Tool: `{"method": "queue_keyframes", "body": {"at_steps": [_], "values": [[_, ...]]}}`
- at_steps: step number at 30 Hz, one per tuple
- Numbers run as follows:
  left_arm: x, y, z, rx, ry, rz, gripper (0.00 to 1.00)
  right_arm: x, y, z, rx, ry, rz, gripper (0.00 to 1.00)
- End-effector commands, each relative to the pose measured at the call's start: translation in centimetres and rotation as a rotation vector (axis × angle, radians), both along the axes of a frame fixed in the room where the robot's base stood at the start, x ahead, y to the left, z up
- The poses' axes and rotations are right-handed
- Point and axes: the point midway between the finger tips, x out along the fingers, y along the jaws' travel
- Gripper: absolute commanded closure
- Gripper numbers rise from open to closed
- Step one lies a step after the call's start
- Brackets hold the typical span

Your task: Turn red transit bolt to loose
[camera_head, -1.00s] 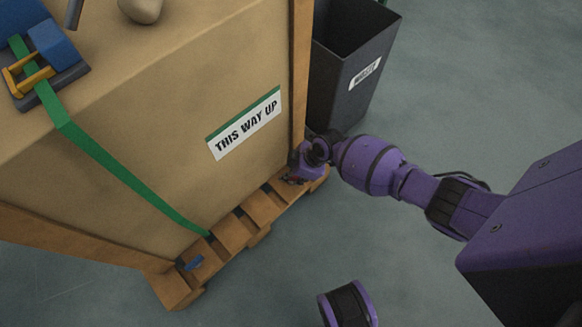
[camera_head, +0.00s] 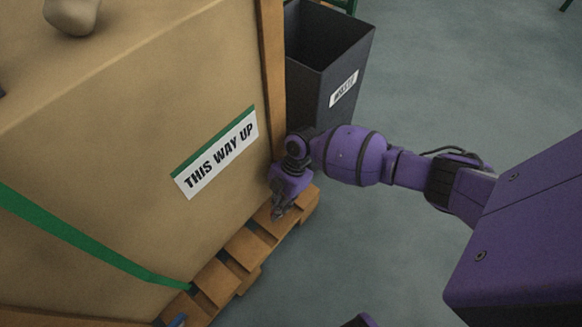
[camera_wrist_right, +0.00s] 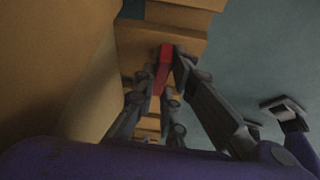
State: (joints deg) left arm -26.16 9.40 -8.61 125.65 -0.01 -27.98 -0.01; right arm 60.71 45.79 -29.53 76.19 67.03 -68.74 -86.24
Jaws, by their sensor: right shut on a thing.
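The red transit bolt (camera_wrist_right: 164,66) shows in the right wrist view as a narrow red bar between my right gripper's fingers, low by the pallet (camera_head: 243,248). My right gripper (camera_wrist_right: 164,82) is shut on it. In the head view my right gripper (camera_head: 281,212) points down at the pallet's corner beside the crate, and the bolt is hidden there. The tan crate (camera_head: 130,150) stands on the pallet. It carries a "THIS WAY UP" label (camera_head: 217,153). My left gripper is not in view.
A dark waste bin (camera_head: 322,75) stands just behind my right forearm, close to the crate's corner post (camera_head: 272,70). A green strap (camera_head: 90,242) runs down the crate's face. The grey floor (camera_head: 370,260) to the right is clear.

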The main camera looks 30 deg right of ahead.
Motion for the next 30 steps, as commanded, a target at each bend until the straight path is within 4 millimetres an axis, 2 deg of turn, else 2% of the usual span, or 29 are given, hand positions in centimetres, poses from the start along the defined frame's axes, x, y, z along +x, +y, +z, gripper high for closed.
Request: {"method": "queue_keyframes", "body": {"at_steps": [7,21,22,26,30], "values": [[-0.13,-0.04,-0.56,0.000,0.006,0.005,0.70,0.01,-0.01,-0.06,-0.004,0.002,0.072,1.00],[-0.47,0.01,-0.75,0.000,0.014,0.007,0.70,-0.01,-0.03,-0.03,-0.004,0.001,0.085,1.00],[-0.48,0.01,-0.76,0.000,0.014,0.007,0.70,-0.01,-0.03,-0.03,-0.004,0.001,0.085,0.88],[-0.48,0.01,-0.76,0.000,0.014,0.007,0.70,0.04,-0.02,-0.01,-0.003,0.000,0.084,0.71],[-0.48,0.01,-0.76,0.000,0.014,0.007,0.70,0.08,0.01,0.03,-0.002,-0.001,0.083,0.70]]}}
